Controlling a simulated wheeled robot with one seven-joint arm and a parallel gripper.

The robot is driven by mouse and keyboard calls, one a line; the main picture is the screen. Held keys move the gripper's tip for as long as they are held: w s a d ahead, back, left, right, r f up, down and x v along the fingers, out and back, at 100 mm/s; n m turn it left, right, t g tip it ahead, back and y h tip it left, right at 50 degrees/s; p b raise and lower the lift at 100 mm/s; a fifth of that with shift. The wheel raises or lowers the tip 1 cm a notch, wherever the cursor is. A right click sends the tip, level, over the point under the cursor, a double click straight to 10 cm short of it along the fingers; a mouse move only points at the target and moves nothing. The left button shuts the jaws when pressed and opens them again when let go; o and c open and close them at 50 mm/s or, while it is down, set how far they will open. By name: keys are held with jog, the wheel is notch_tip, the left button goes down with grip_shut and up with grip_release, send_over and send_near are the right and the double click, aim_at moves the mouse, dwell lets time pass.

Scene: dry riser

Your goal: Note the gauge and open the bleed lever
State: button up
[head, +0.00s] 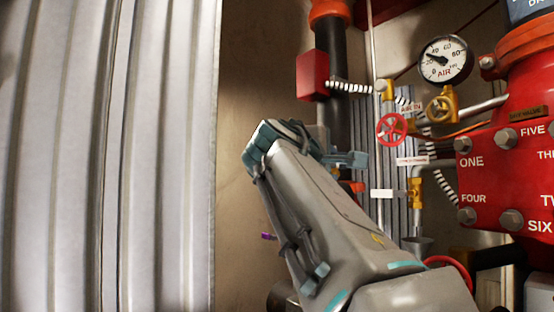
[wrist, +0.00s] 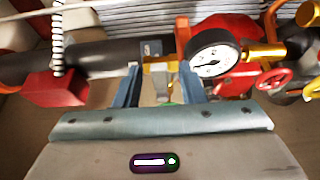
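The round white gauge (head: 446,60), marked AIR, is at the upper right of the head view. Its needle points left and slightly up, apparently between 20 and 40. A round white gauge (wrist: 214,54) also shows in the wrist view, right of my fingers; its figures are too small to read. My gripper (wrist: 160,88) is open, its two blue fingers apart. A brass fitting (wrist: 159,68) shows between and beyond the fingertips; contact cannot be told. In the head view my gripper (head: 335,150) is partly hidden by my forearm. I cannot single out the bleed lever for certain.
A large red flanged body (head: 510,165) fills the right. A dark pipe (head: 342,110) carries a red box (head: 313,75). A corrugated wall (head: 110,150) is left.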

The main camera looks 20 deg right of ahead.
jog(key=shift+w+d, duration=0.35)
jog(key=shift+d, duration=0.1)
grip_shut()
